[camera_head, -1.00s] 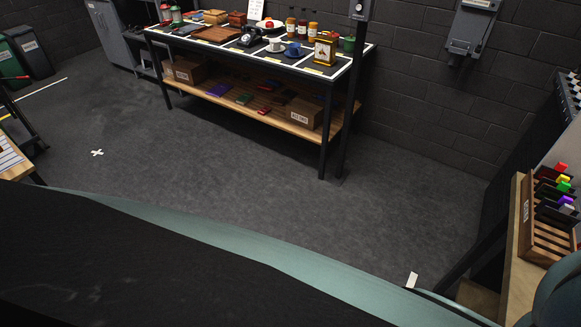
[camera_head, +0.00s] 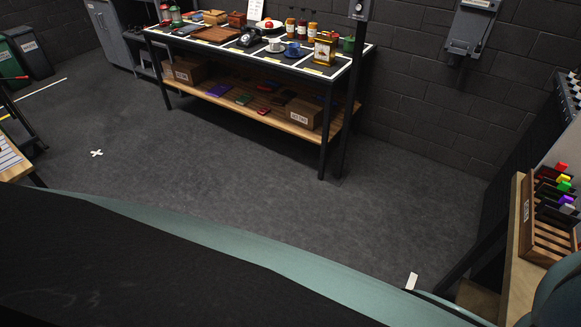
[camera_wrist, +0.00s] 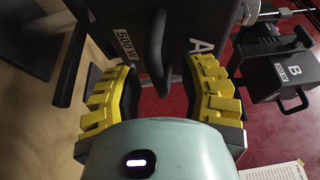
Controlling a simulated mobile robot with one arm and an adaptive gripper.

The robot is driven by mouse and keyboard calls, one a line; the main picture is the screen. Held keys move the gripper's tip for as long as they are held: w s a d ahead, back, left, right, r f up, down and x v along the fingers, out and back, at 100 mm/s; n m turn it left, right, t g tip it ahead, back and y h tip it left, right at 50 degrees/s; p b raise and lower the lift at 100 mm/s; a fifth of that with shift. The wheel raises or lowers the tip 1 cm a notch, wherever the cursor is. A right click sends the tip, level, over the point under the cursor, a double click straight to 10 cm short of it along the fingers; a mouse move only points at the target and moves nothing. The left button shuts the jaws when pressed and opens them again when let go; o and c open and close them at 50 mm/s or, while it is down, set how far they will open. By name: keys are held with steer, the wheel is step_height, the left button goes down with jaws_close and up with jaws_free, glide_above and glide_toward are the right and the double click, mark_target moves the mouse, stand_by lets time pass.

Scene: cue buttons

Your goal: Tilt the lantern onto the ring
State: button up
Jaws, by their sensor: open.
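In the wrist view, a black lantern housing (camera_wrist: 187,38) marked "A" and "500 W" fills the upper middle. Its dark curved handle (camera_wrist: 157,52) hangs towards my gripper. My gripper (camera_wrist: 161,75) is open, with yellow ridged fingers either side of the handle's lower end; I cannot tell whether either finger touches it. A second black lantern (camera_wrist: 285,72), marked "B", is at the right with its own handle. I cannot make out a ring in either view. My gripper is not in the head view.
A red surface (camera_wrist: 262,120) lies under the lanterns, with a printed sheet (camera_wrist: 272,172) at lower right. In the head view, a black workbench (camera_head: 325,98) with many objects stands at the back. A wooden rack (camera_head: 528,222) is at right. The floor (camera_head: 230,165) between is clear.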

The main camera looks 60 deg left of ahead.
steer(key=s, duration=1.2)
steer(key=shift+f, duration=0.1)
